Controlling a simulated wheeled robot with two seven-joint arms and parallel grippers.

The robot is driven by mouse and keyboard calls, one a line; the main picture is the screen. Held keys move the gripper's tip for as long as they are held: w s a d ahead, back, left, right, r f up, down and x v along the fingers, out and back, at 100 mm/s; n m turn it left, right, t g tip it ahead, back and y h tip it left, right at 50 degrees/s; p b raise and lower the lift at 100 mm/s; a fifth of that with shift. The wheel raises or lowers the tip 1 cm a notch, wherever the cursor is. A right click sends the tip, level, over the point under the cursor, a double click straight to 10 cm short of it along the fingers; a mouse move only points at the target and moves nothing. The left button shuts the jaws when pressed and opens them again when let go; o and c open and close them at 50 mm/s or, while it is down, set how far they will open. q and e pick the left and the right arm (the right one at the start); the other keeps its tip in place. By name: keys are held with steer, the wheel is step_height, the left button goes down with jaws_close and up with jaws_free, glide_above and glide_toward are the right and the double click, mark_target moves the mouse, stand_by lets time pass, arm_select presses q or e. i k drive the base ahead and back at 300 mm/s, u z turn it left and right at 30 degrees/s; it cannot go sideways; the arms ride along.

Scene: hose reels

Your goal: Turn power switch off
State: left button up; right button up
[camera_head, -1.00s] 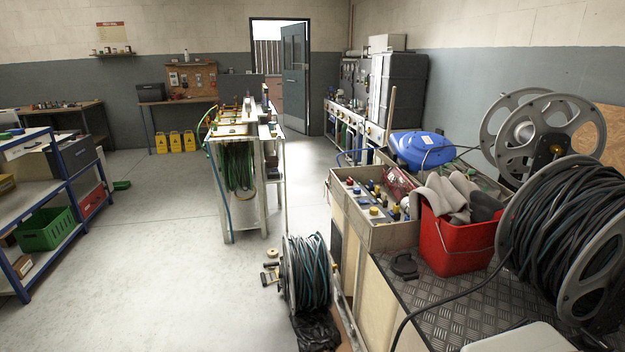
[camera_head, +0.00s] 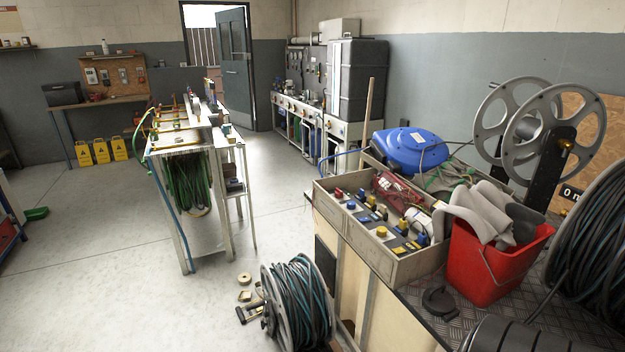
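I cannot make out a power switch for certain. Small boxes, too small to identify, hang on a brown pegboard (camera_head: 125,76) above a bench at the back left. A workbench with several knob-like fronts (camera_head: 296,108) runs along the back wall right of the door. An open wooden box (camera_head: 385,262) nearer me holds several blue, yellow and red fittings. Neither of my grippers shows in the head view.
A hose reel (camera_head: 298,305) stands on the floor ahead. A white shelf rack (camera_head: 206,225) with green hose stands beyond. A red bucket (camera_head: 490,262), a blue machine (camera_head: 410,150) and larger reels (camera_head: 545,125) crowd the right. Pale floor (camera_head: 110,270) is open at left.

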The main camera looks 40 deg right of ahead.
mark_target(339, 193)
steer(key=i, duration=2.2)
steer(key=z, duration=3.1)
